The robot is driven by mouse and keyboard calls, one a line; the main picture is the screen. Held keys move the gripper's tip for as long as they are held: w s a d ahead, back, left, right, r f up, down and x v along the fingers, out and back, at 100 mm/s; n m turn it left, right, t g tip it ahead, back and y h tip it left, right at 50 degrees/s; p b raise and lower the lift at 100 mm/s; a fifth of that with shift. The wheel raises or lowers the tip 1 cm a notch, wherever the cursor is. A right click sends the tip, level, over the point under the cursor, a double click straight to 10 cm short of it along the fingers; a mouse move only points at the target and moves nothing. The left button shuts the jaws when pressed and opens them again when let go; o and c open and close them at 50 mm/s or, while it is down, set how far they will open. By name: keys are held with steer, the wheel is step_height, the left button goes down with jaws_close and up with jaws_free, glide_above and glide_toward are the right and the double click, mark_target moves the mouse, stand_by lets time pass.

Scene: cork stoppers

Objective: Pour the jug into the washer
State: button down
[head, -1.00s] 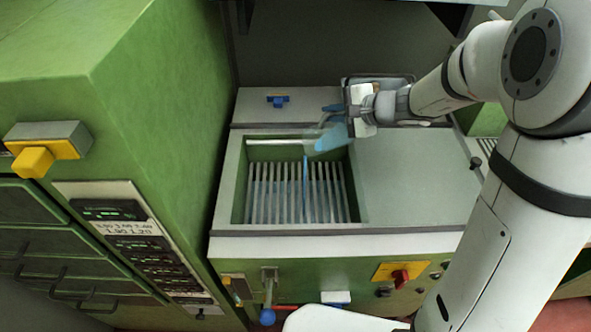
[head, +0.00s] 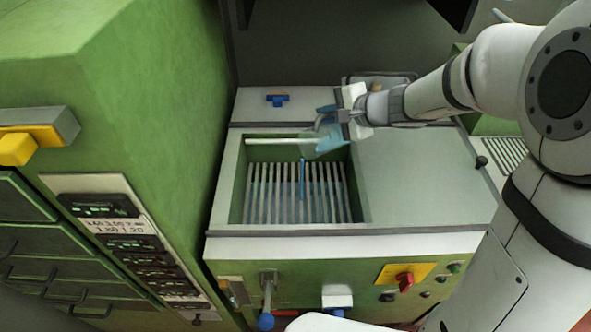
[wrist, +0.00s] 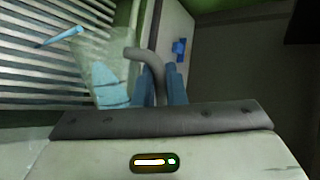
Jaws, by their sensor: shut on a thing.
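The clear jug (head: 322,141) is tipped over the open well of the green washer (head: 238,190). Blue liquid lies in its lower part, and a thin blue streak (head: 302,180) hangs below it over the slats. My gripper (head: 328,114) is shut on the jug's grey handle above the well's back right corner. In the wrist view the jug (wrist: 112,58) is tilted, with light blue liquid inside, and a short blue streak (wrist: 60,37) shows beyond its mouth. The handle (wrist: 158,75) runs between my two blue fingertips.
A tall green cabinet (head: 160,140) with a yellow-handled latch (head: 18,148) stands close on the left. The washer's flat lid (head: 415,180) is clear to the right of the well. A blue knob (head: 278,99) sits behind it; levers and a red switch (head: 404,279) line its front.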

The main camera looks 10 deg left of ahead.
steer(key=shift+s+a+f+b, duration=0.1)
steer(key=shift+s+a+b, duration=0.1)
steer(key=shift+b, duration=0.1)
steer(key=shift+s+a+r+n+t+h+b, duration=0.3)
steer(key=shift+s+a+n+b, duration=0.15)
steer(key=shift+b, duration=0.65)
steer(key=shift+s+a+r+n+b, duration=0.25)
steer(key=shift+s+n+b, duration=0.15)
steer(key=shift+b, duration=0.35)
steer(key=shift+m+g+y, duration=0.4)
steer(key=shift+m+g, duration=0.1)
steer(key=shift+m, duration=0.45)
steer(key=w+d+p, duration=0.1)
steer(key=p, duration=0.2)
steer(key=w+d+p, duration=0.1)
steer(key=w+p, duration=0.1)
steer(key=p, duration=0.2)
steer(key=shift+w+d, duration=0.1)
steer(key=shift+d, duration=0.15)
steer(key=shift+f+b, duration=0.25)
steer(key=shift+b, duration=0.1)
